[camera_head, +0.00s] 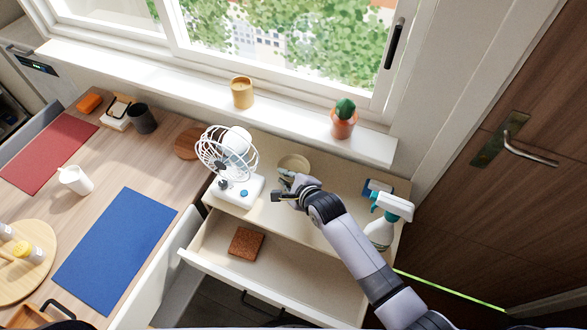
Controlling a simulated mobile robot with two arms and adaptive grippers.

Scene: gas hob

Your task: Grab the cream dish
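The cream dish (294,162) is a small, round, shallow bowl on the light wooden cabinet top below the window, just right of the white fan. My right gripper (281,185) is over the cabinet top, just in front of the dish. Its fingers look spread apart, with nothing visible between them. The upper finger overlaps the dish's near edge in the picture, and I cannot tell whether they touch. My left gripper is not in view.
A white fan (238,191) stands close left of the dish. A spray bottle (382,229) and a blue sponge-like item (377,187) are at the right. Below, an open drawer (290,273) holds a brown square (246,242). A cactus pot (343,124) and yellow cup (242,93) stand on the sill.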

